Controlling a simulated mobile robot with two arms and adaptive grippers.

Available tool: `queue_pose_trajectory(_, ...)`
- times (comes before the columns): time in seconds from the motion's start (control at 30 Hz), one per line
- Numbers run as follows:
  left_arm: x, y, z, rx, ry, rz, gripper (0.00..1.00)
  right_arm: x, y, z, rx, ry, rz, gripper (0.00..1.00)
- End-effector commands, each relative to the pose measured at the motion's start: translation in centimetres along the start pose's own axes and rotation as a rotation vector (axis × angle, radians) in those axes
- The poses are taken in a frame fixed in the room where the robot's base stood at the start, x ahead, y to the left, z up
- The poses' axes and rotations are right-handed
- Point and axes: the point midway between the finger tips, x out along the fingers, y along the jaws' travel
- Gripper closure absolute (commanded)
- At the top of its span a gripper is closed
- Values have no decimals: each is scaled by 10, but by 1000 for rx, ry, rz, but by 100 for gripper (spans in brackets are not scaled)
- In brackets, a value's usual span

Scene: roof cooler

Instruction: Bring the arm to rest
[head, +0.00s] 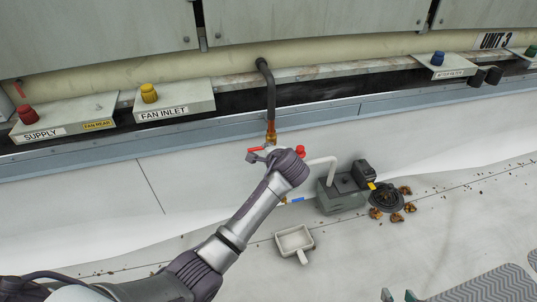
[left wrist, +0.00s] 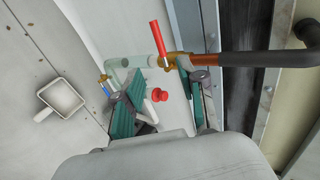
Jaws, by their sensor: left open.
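My left arm (head: 240,222) reaches in from the lower left, its wrist beside the pipe valve. The left gripper (left wrist: 148,78) is open, with its two teal fingers apart in the left wrist view. The valve's red lever (left wrist: 158,38) shows just beyond the fingertips; it also shows in the head view (head: 256,150). A red cap (left wrist: 159,94) appears between the fingers, and I see nothing gripped. In the head view, the wrist hides most of the left gripper. My right gripper (head: 398,296) shows only its fingertips, apart, at the bottom edge.
A dark pipe (head: 269,90) runs down to the valve. A grey pump box (head: 342,193) stands right of the wrist, beside a black drain strainer (head: 386,200) and several brown leaves. A white scoop (head: 294,241) lies on the pale floor. Labelled control boxes (head: 174,103) line the ledge behind.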

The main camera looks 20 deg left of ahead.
Motion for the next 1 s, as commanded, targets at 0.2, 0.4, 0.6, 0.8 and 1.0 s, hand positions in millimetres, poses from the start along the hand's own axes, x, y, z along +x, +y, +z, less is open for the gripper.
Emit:
queue_pose_trajectory(0.2, 0, 0, 0, 0, 1, 0, 60, 0, 0, 0, 0, 0, 0, 60)
queue_pose_trajectory(0.4, -1, 8, 2, -17, 10, 12, 60, 0, 0, 0, 0, 0, 0, 60)
queue_pose_trajectory(0.6, -27, 78, 29, -233, 115, 136, 60, 0, 0, 0, 0, 0, 0, 60)
queue_pose_trajectory(0.8, -91, 142, 76, -574, 237, 308, 60, 0, 0, 0, 0, 0, 0, 60)
queue_pose_trajectory(1.0, -142, 161, 104, -774, 298, 407, 60, 0, 0, 0, 0, 0, 0, 60)
